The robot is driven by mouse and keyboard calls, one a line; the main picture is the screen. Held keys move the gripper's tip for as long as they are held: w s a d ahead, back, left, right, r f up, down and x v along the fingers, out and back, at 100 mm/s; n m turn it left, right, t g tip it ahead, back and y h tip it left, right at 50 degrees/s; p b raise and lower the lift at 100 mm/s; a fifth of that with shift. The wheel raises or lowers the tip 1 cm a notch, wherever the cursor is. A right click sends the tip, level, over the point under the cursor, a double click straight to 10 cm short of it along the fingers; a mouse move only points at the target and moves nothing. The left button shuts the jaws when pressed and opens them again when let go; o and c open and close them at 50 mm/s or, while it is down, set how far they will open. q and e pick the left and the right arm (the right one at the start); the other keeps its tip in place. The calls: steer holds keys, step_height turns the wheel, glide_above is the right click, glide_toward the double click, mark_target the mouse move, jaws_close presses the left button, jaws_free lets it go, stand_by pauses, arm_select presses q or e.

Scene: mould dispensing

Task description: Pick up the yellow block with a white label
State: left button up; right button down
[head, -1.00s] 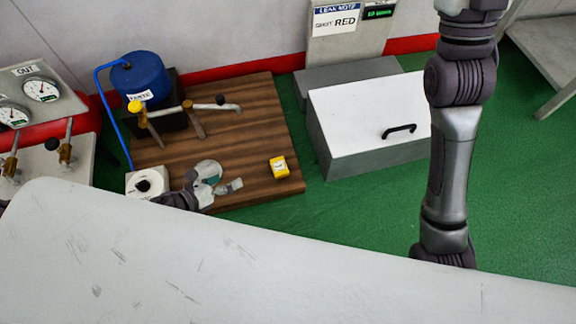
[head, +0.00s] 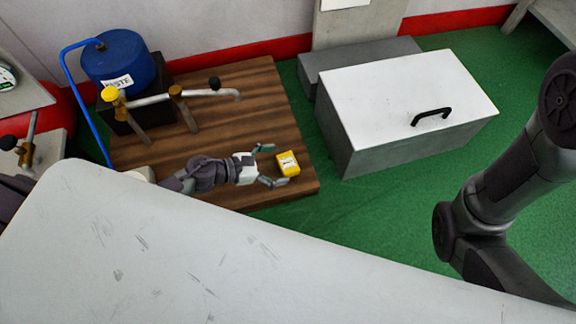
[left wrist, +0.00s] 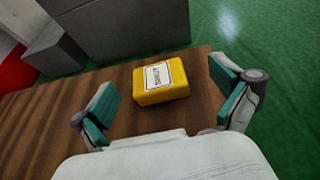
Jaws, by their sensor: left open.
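The yellow block with a white label (head: 288,163) sits on the brown wooden board near its right edge. In the left wrist view the yellow block (left wrist: 163,84) lies ahead, label up, between the lines of the two fingers and slightly beyond their tips. My left gripper (head: 270,166) is open and empty, just left of the block, with its fingers spread toward it. In the left wrist view its teal finger pads (left wrist: 165,95) stand wide apart on either side. My right arm shows at the right of the head view, but its gripper is out of view.
The wooden board (head: 225,92) also bears a blue paste drum (head: 115,62) and a pipe with a yellow knob (head: 150,100). A grey box with a white lid (head: 390,90) stands to the right on the green floor. A white surface (head: 150,250) fills the foreground.

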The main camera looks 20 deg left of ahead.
mark_target(290, 162)
arm_select(q)
steer(key=w+d+f+b, duration=0.2)
steer(key=w+f+b, duration=0.1)
steer(key=shift+w+d, duration=0.1)
steer(key=shift+d, duration=0.2)
steer(key=shift+w+d+f, duration=0.1)
steer(key=shift+w+d, duration=0.2)
steer(key=shift+d, duration=0.05)
steer(key=c, duration=1.1)
